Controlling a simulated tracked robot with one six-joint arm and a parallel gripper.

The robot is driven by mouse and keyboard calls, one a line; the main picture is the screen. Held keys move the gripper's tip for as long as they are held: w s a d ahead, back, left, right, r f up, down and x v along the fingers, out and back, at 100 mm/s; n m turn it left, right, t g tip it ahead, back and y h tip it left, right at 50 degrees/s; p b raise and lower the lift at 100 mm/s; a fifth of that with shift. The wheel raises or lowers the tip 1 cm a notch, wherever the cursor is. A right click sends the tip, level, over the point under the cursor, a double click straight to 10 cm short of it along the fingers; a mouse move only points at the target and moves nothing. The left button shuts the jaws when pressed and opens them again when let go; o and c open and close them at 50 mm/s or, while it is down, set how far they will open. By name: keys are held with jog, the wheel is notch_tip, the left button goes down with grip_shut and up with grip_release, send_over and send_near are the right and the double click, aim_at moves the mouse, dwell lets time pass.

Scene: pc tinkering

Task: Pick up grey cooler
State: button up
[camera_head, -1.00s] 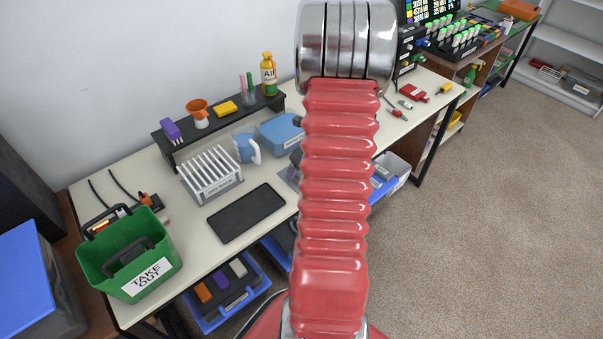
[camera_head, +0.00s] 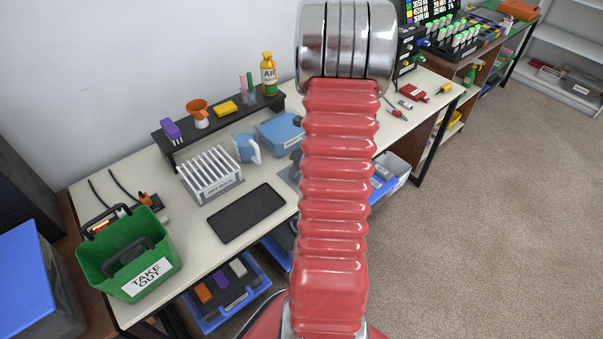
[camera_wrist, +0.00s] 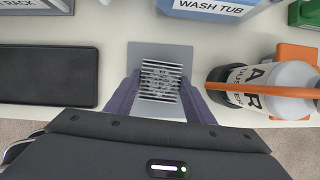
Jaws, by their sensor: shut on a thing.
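The grey cooler (camera_wrist: 161,81), a small block of metal fins, is in the middle of the wrist view. It is over a flat grey square plate (camera_wrist: 178,52) on the table, and I cannot tell whether it touches the plate. My gripper (camera_wrist: 160,97) is shut on the cooler, with one dark purple finger at its left side and one at its right. In the head view my red arm hides the cooler and the gripper, and only a corner of the grey plate shows beside the arm.
A black mat (camera_wrist: 48,76) lies to the left of the cooler. A white and orange bottle (camera_wrist: 270,85) is close on the right. The blue wash tub (camera_wrist: 212,8) stands behind. A green "take out" bin (camera_head: 115,262) stands at the table's left end.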

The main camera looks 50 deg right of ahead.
jog(key=shift+c, duration=1.3)
jog(key=shift+r, duration=1.5)
jog(key=s+a, duration=0.2)
jog(key=s, duration=0.6)
jog(key=s+a, duration=0.3)
jog(key=s, duration=0.6)
jog(key=shift+a+r, duration=0.2)
jog(key=shift+r, duration=0.05)
